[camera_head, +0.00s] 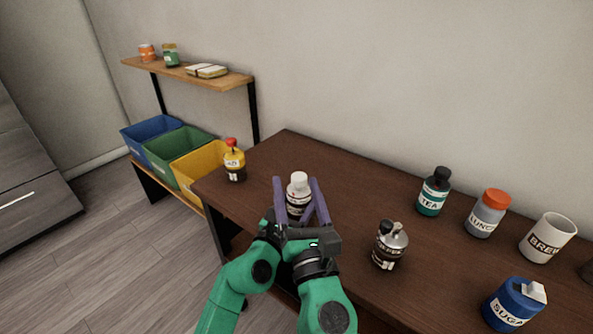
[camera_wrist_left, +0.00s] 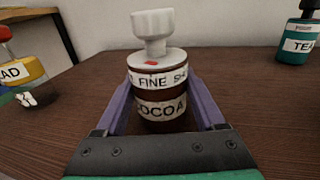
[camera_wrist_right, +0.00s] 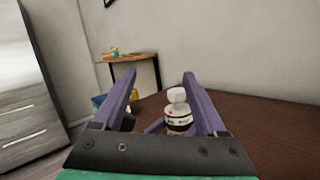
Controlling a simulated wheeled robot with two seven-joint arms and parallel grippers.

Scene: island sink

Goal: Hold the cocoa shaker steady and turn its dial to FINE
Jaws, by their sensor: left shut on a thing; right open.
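The cocoa shaker (camera_head: 298,194) stands upright near the table's front edge, a dark body with a white knob on top. In the left wrist view the shaker (camera_wrist_left: 160,108) has a COCOA label, and the dial's red mark (camera_wrist_left: 151,62) sits just above the word FINE on the upper band. My left gripper (camera_wrist_left: 160,90) is shut on the shaker body, one finger on each side. My right gripper (camera_wrist_right: 158,82) is open and empty. In its view the shaker (camera_wrist_right: 178,118) lies beyond the fingers, toward the right one. In the head view the two wrists overlap and hide the shaker's base.
A pepper shaker (camera_head: 389,246) stands close on the right. Farther right are a TEA jar (camera_head: 433,192), a LUNGO jar (camera_head: 486,214), a BREW mug (camera_head: 547,238) and a blue SUGAR pot (camera_head: 512,306). The table behind the shaker is clear.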

